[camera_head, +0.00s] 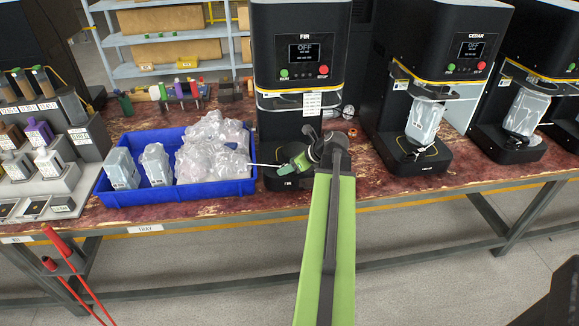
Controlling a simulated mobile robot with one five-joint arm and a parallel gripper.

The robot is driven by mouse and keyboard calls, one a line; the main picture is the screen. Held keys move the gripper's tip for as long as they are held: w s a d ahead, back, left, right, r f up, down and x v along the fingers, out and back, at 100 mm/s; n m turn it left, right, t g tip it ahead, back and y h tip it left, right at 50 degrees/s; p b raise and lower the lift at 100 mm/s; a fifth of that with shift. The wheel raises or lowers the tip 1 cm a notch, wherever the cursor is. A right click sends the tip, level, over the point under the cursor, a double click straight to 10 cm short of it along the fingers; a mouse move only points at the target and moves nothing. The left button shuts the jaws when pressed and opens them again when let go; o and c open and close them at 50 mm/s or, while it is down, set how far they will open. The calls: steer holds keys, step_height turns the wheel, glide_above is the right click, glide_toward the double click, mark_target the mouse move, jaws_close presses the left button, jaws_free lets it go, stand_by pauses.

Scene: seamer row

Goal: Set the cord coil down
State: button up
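My green arm reaches up from the bottom of the view, and my gripper (299,161) is at its far end, low in front of the FIR machine (300,60), over that machine's base. The gripper is small and partly covered by my dark wrist, so I cannot tell whether it is open or shut. A thin whitish strand (264,164) runs left from the gripper to the blue tray's right edge; I cannot tell whether it belongs to the cord coil. No clear coil shape shows.
A blue tray (175,194) with clear bagged items (212,145) stands left of the gripper. The CEDAR machine (440,60) and another machine (535,80) stand to the right. A grey rack (75,170) is at far left. Bare red table (365,165) shows between FIR and CEDAR.

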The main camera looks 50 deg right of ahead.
steer(key=shift+o, duration=0.2)
steer(key=p+v, duration=1.2)
steer(key=v, duration=0.5)
steer(key=shift+r, duration=0.15)
steer(key=shift+s, duration=0.1)
